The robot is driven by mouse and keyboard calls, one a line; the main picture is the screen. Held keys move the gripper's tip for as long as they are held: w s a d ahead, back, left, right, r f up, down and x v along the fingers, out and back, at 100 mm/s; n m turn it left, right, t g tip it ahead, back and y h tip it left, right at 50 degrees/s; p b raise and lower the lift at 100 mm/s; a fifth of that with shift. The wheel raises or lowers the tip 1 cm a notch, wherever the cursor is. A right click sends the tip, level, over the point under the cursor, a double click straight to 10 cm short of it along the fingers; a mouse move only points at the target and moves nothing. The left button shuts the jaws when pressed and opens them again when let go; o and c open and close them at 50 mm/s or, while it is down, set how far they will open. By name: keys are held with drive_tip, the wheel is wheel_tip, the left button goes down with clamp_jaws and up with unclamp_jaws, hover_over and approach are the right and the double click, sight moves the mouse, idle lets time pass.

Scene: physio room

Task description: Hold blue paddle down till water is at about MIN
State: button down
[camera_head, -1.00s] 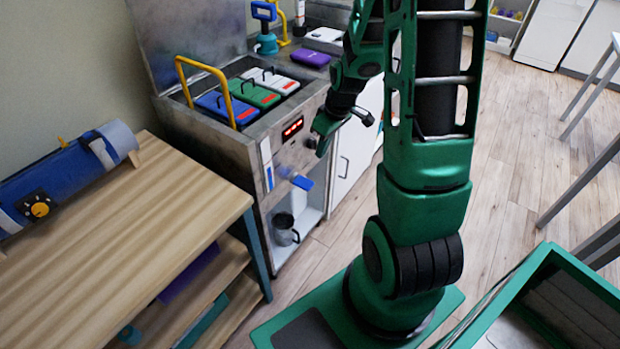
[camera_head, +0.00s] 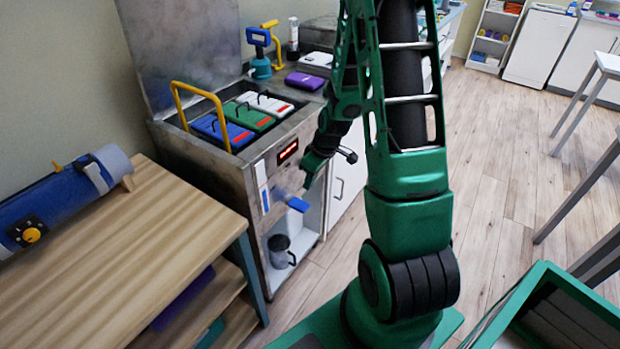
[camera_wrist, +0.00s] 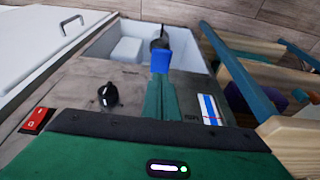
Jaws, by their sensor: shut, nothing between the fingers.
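The blue paddle (camera_head: 298,204) sticks out from the front of the metal unit, below its lit red display (camera_head: 287,152). My gripper (camera_head: 308,180) is shut and empty, just above the paddle in the head view. In the wrist view the green fingers (camera_wrist: 161,98) point at the blue paddle (camera_wrist: 161,61), whose near end they partly cover; I cannot tell whether they touch it. The level gauge (camera_head: 263,188) is a pale upright strip left of the paddle. The wrist view shows its blue column with a red mark (camera_wrist: 209,110); the level against MIN is unreadable.
A dark mug (camera_head: 279,250) stands in the open niche (camera_head: 307,240) under the paddle. A black knob (camera_wrist: 108,94) and a red switch (camera_wrist: 37,121) sit near the fingers. A wooden bench (camera_head: 150,240) stands close on the left.

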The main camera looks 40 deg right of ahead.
hover_over(307, 207)
drive_tip(key=x, duration=0.2)
drive_tip(key=s+x, duration=0.1)
drive_tip(key=x, duration=0.4)
drive_tip(key=shift+s+d+f, duration=0.2)
drive_tip(key=shift+s+f, duration=0.05)
drive_tip(key=shift+f, duration=1.15)
drive_tip(key=shift+s+d+f+t, duration=0.3)
drive_tip(key=shift+s+f+t, duration=0.15)
drive_tip(key=shift+f+t, duration=0.15)
drive_tip(key=shift+s+a+f, duration=0.1)
drive_tip(key=shift+a+f, duration=0.1)
drive_tip(key=shift+f, duration=0.45)
drive_tip(key=shift+d, duration=0.15)
idle(4.4)
